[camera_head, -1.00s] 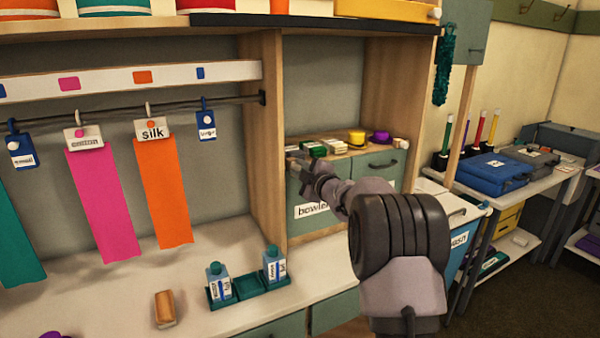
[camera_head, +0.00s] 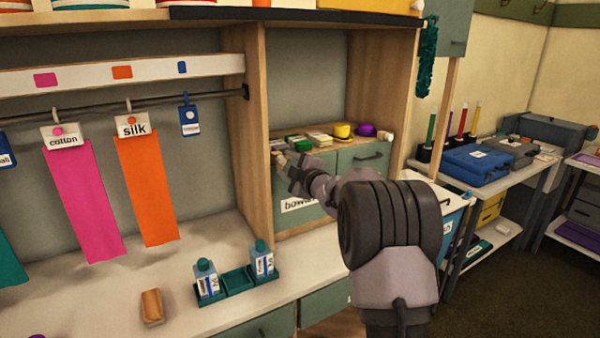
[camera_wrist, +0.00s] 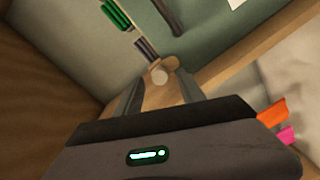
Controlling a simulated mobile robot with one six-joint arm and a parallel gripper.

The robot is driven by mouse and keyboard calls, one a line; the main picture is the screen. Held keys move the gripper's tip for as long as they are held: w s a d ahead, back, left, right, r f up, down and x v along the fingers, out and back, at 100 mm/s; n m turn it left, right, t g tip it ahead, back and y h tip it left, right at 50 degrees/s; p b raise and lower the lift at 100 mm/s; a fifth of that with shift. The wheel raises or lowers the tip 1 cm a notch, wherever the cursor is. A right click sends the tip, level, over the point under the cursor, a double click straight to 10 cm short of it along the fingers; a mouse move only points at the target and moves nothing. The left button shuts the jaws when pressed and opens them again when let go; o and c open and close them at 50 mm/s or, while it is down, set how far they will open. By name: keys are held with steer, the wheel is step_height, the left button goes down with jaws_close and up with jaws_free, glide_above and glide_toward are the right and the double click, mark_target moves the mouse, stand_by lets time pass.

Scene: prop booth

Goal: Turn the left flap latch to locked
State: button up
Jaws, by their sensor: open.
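The left flap latch is a small tan knob with a pale round end; in the wrist view the latch (camera_wrist: 160,75) shows between and just beyond my open fingers. In the head view a small pale piece, seemingly this latch (camera_head: 278,158), sits at the upper left corner of the grey-green left flap (camera_head: 300,190). My gripper (camera_head: 291,172) is in front of that corner, partly covering the flap and its label. In the wrist view my gripper (camera_wrist: 160,92) is open, one finger on each side of the latch. Contact cannot be told.
The wooden divider (camera_head: 257,150) stands close left of my gripper. A teal tray (camera_head: 238,281) with two bottles sits on the counter below. Hanging cloth swatches (camera_head: 145,190) are farther left.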

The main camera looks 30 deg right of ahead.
steer(key=s+r+p, duration=0.1)
steer(key=s+p, duration=0.1)
steer(key=s, duration=1.3)
steer(key=shift+s+d, duration=0.25)
steer(key=shift+s, duration=0.1)
steer(key=shift+r, duration=0.1)
